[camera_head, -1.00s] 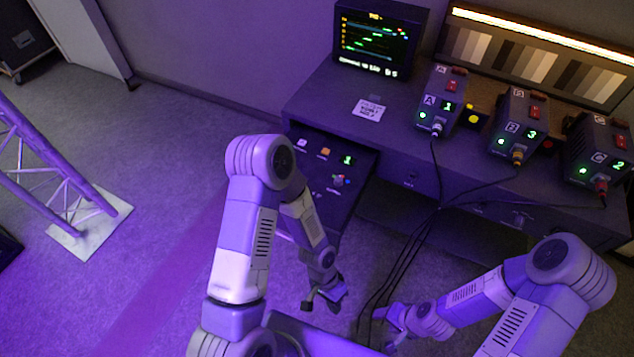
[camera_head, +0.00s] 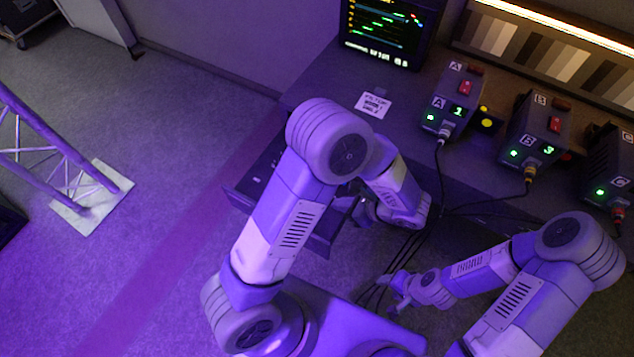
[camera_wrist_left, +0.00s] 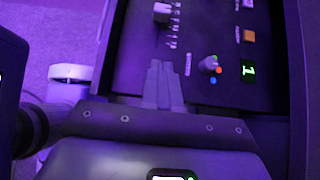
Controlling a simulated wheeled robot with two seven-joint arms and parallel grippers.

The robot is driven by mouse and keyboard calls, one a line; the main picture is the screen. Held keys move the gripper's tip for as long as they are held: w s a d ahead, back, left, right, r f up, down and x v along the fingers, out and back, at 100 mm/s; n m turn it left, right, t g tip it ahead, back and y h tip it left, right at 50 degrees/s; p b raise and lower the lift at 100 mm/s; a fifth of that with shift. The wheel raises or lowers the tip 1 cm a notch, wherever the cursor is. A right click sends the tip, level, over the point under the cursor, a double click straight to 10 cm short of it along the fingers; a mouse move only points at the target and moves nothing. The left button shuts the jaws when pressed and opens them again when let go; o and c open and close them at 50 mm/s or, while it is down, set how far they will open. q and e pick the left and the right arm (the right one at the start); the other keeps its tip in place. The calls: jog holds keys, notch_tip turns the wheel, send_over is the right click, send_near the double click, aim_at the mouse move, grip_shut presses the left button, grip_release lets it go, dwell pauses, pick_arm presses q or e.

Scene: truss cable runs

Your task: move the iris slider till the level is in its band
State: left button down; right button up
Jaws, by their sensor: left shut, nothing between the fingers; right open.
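A grey slider cap (camera_wrist_left: 162,12) beside a column of white tick marks stands on the dark control panel (camera_wrist_left: 130,60) in the left wrist view; I take it for the iris slider, though its label is not readable. My left gripper (camera_wrist_left: 160,68) is shut and empty over the panel, its tips below the cap in the picture and apart from it. In the head view my left arm hides most of the panel (camera_head: 240,192), and the left gripper (camera_head: 358,208) shows only partly. My right gripper (camera_head: 392,292) is open and empty. The monitor (camera_head: 383,32) shows green bars; no level is clearly readable.
The panel also bears a round knob (camera_wrist_left: 208,65) with coloured dots, an orange button (camera_wrist_left: 248,36) and a green "1" display (camera_wrist_left: 248,70). Boxes A (camera_head: 455,95), B (camera_head: 535,130) and C (camera_head: 610,170) stand on the desk. Black cables (camera_head: 436,200) hang near my right gripper.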

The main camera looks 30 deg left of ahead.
pick_arm(q)
jog(key=b+x, duration=0.1)
jog(key=x, duration=0.4)
jog(key=b+x, duration=0.1)
jog(key=x, duration=0.4)
jog(key=shift+s+a+b, duration=0.1)
jog(key=shift+s+b, duration=0.2)
jog(key=shift+b, duration=0.1)
jog(key=shift+w+a+r, duration=0.15)
jog(key=shift+a, duration=1.1)
jog(key=shift+a+r, duration=0.1)
jog(key=shift+a, duration=0.6)
jog(key=shift+a, duration=0.1)
